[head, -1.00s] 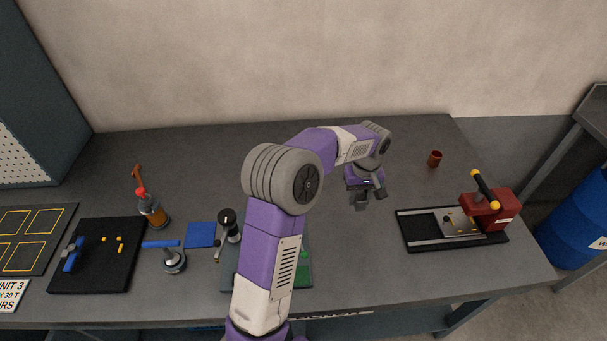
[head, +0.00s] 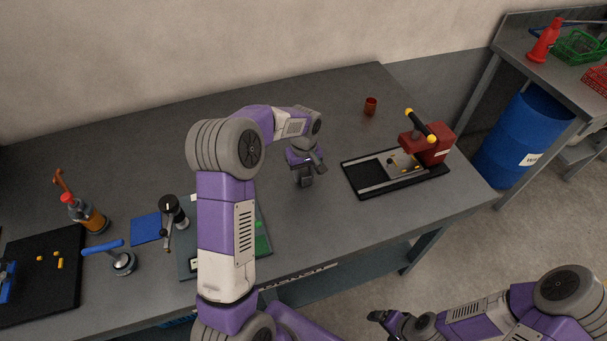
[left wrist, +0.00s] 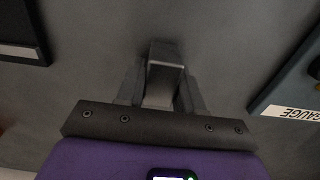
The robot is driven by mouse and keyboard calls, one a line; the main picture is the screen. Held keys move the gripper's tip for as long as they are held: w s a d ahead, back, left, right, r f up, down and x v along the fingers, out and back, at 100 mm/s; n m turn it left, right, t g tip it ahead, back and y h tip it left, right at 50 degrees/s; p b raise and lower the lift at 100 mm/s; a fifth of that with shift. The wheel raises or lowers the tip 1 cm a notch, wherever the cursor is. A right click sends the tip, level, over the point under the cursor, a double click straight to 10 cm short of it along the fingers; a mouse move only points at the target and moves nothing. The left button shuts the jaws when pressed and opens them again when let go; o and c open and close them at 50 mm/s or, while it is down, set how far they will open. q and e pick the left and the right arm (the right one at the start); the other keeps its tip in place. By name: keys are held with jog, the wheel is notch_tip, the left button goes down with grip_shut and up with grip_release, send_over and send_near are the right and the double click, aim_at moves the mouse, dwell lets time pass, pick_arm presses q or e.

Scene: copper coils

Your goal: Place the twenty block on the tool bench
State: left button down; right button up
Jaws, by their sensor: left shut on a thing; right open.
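My left gripper (head: 303,174) is shut on a small grey block, over the middle of the long dark grey bench (head: 318,108). In the left wrist view the grey block (left wrist: 166,66) sits between the two fingers (left wrist: 160,92); no number is readable on it. I cannot tell whether the block touches the bench top. My right gripper (head: 384,318) is open and empty in the lower part of the head view, in front of the bench and away from it.
A red press (head: 428,145) on a black base stands right of my left gripper. A reddish-brown cup (head: 370,106) stands behind it. A blue barrel (head: 525,135) stands under another bench (head: 515,45).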

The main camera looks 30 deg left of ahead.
aim_at(304, 170)
pick_arm(q)
jog(key=shift+f, duration=0.15)
jog(key=shift+f, duration=0.15)
jog(key=c, duration=0.7)
grip_release()
notch_tip(304, 170, up, 12)
jog(key=p, duration=0.2)
jog(key=shift+r+p, duration=0.2)
jog(key=shift+p, duration=0.15)
